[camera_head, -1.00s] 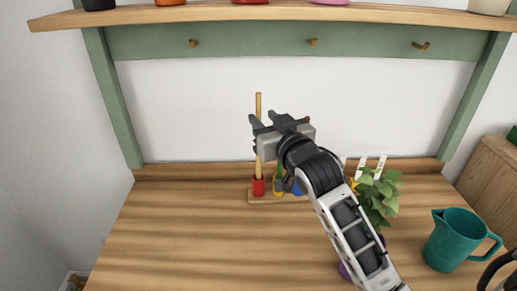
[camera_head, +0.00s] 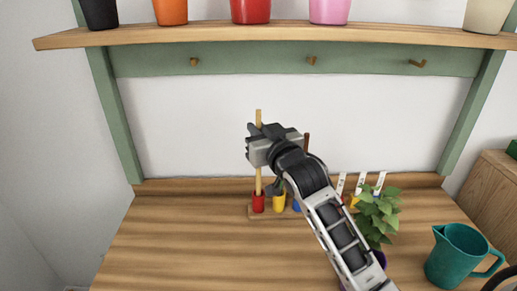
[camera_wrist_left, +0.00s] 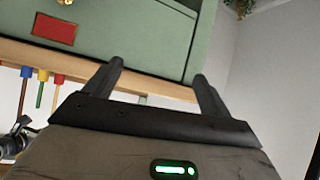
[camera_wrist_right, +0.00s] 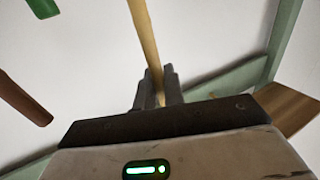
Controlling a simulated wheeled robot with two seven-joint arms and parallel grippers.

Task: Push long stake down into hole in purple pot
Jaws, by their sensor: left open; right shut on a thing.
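The long pale wooden stake (camera_head: 258,117) stands upright in the stand at the back of the worktop, its lower end at the red holder (camera_head: 258,203). My right gripper (camera_head: 253,133) is shut on its upper part; the stake also runs between the fingers in the right wrist view (camera_wrist_right: 145,40). The purple pot (camera_head: 379,259) holds a leafy green plant (camera_head: 376,215) and is mostly hidden behind my right forearm; its hole cannot be seen. My left gripper (camera_wrist_left: 158,75) is open and empty in its wrist view, outside the head view.
A yellow holder (camera_head: 279,203) and a blue one share the stand, with a shorter dark stake (camera_head: 307,142). White labels (camera_head: 361,181) stand behind the plant. A teal jug (camera_head: 456,255) is at right. A shelf (camera_head: 210,36) with pots hangs above. The worktop's left side is clear.

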